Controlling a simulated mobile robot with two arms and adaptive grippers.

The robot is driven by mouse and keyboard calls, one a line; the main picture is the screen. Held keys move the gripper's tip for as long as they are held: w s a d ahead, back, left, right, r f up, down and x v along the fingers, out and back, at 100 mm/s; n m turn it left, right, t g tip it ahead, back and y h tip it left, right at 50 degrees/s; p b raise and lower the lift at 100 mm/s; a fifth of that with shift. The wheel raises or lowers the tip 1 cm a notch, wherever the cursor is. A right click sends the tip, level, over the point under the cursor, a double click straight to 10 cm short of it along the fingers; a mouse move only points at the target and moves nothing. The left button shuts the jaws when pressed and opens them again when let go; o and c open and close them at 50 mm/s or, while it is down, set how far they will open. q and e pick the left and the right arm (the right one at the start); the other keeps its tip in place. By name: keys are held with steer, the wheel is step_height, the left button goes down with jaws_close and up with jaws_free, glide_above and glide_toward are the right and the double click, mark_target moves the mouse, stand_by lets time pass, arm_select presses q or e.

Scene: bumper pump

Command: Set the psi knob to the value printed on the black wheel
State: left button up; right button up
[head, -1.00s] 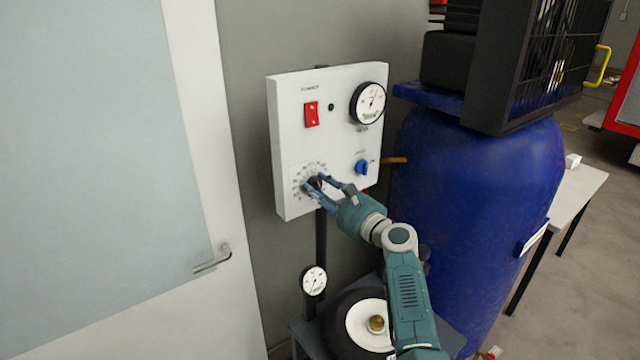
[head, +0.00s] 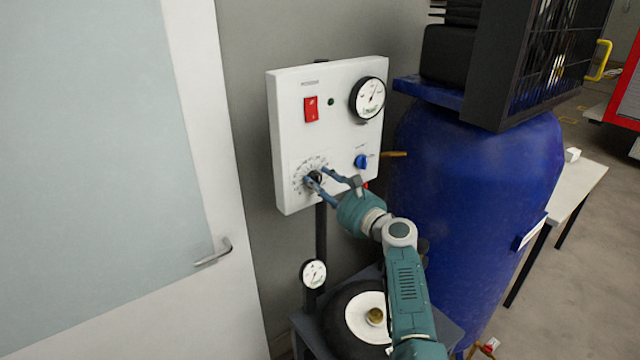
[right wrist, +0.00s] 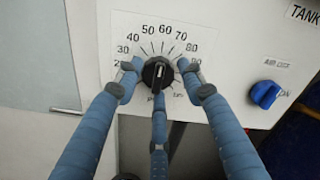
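The black psi knob (right wrist: 157,73) sits on the white panel (head: 290,140), with a printed scale around it; several numbers from about 20 to 90 show in the right wrist view. A light mark on its face runs nearly vertical. My right gripper (right wrist: 159,75) is open around the knob, one finger left, one right and one below, with small gaps at the sides. The knob also shows in the head view (head: 315,177), partly covered by fingers. The black wheel (head: 338,327) with a pale hub lies low; no value is legible on it. My left gripper is not in view.
A blue knob (right wrist: 265,94) sits right of the psi knob. The panel also has a red switch (head: 311,109) and a gauge (head: 368,98). A smaller gauge (head: 313,273) is below. A large blue tank (head: 475,200) stands to the right, a door (head: 110,180) to the left.

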steer(key=shift+o, duration=0.4)
steer(key=v, duration=1.2)
steer(key=shift+f, duration=0.2)
